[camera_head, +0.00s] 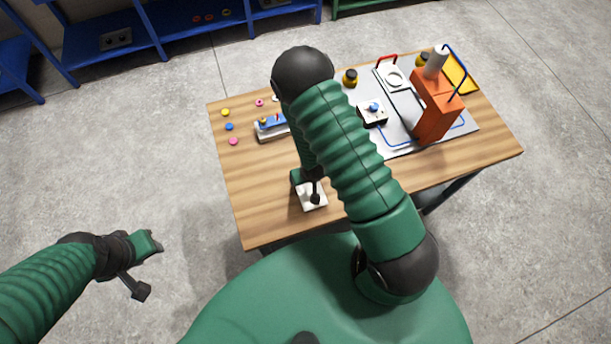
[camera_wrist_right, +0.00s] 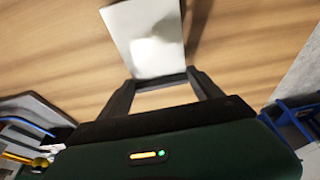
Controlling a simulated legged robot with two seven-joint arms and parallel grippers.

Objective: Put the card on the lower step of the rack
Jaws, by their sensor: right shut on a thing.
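The white card (camera_head: 304,202) is over the near part of the wooden table. In the right wrist view the card (camera_wrist_right: 147,38) extends out beyond my right gripper (camera_wrist_right: 162,82), whose fingers are shut on its near end. A small stepped rack (camera_head: 268,131) with blue and yellow items on it stands at the table's left middle, partly hidden by my right arm. My right gripper in the head view (camera_head: 307,184) is nearer to me than the rack. My left gripper (camera_head: 146,266) is open and empty, off the table at the left.
Small coloured rings (camera_head: 229,127) lie at the table's left edge. Blue shelves (camera_head: 180,22) stand behind. The table's near left is clear.

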